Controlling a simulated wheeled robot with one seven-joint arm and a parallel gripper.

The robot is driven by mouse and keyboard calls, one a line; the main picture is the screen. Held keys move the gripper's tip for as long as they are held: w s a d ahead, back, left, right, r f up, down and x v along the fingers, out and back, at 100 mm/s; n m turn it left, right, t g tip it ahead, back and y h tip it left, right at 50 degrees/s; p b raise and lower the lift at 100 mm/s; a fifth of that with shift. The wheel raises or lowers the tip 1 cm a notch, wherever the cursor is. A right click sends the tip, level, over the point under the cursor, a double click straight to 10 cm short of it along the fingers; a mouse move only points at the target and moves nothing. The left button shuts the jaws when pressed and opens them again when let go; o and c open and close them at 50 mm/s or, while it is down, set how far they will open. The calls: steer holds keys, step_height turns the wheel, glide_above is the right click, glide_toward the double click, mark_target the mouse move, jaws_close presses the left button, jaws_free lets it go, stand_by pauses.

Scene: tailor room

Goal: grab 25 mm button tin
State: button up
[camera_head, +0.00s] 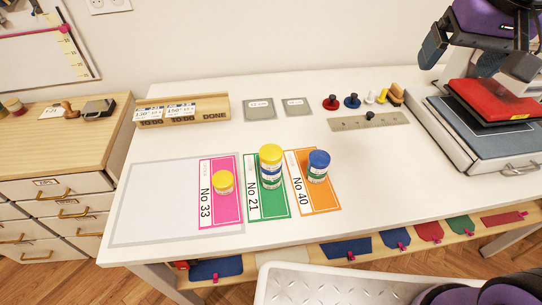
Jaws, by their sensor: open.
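Several small button tins stand on colour cards on the white table. A short yellow-lidded tin (223,183) is on the pink card No 33 (228,212). A taller stack with a yellow top (270,154) and blue and green bands stands on the green card No 21 (267,206). A blue-topped tin or stack (318,161) with a green lower band is on the orange card No 40 (322,199). Their size markings are too small to read. My gripper (480,57) is at the upper right, open, above the press and far from the tins.
A heat press with a red plate (490,100) fills the table's right end. Behind the tins are a wooden job holder (183,122), two grey plates (260,108), and coloured stamps or knobs (353,101) near a metal strip (368,122). Table left of the pink card is clear.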

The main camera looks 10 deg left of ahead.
steer(key=w+a+f+g, duration=0.1)
steer(key=w+a+f, duration=0.25)
steer(key=a, duration=0.35)
steer(key=w+a+f+g, duration=0.1)
steer(key=w+a+f, duration=0.25)
steer(key=a, duration=0.35)
steer(key=n+g, duration=0.1)
glide_above(271, 151)
step_height(271, 151, down, 12)
steer(key=shift+w+a+f, duration=0.1)
steer(key=shift+f, duration=0.05)
step_height(271, 151, down, 6)
steer(key=shift+r, duration=0.2)
steer(key=shift+f, duration=2.65)
steer(key=c, duration=1.1)
